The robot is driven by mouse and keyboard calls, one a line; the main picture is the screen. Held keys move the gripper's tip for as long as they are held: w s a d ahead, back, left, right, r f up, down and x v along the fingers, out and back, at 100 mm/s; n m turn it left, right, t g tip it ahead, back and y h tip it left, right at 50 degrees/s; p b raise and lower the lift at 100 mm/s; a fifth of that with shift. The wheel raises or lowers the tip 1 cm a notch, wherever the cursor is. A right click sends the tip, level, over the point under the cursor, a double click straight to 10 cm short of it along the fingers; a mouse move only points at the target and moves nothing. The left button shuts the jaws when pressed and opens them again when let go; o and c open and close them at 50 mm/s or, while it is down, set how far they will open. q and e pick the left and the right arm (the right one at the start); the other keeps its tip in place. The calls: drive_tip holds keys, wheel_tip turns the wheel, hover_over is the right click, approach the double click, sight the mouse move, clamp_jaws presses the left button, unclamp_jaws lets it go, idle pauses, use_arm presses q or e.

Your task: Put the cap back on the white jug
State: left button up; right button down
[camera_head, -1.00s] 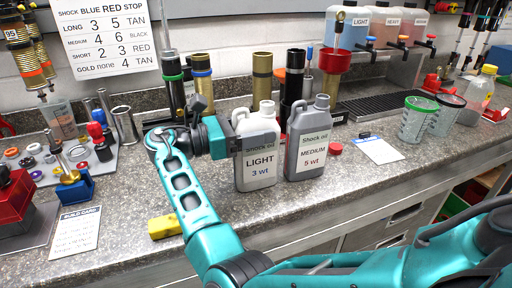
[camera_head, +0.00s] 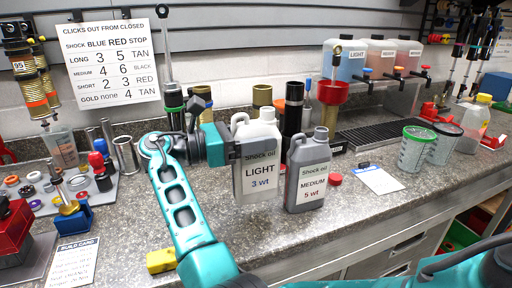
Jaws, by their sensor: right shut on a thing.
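The white jug (camera_head: 268,134), labelled LIGHT 3 wt, is upright left of the grey jug (camera_head: 308,163), labelled MEDIUM 5 wt. My right gripper (camera_head: 231,146) is shut on the white jug's left, handle side; the fingertips are mostly hidden. The jug seems held a little above the counter. Its neck is pale, and I cannot tell whether it is open. A small red cap (camera_head: 335,180) lies on the counter just right of the grey jug. My left gripper is not in view.
Dark bottles and shock bodies (camera_head: 293,108) stand behind the jugs. A yellow block (camera_head: 160,261) lies near the front edge. The counter before the jugs is mostly clear.

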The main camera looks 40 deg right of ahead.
sight(256, 122)
drive_tip(key=shift+r, duration=2.1)
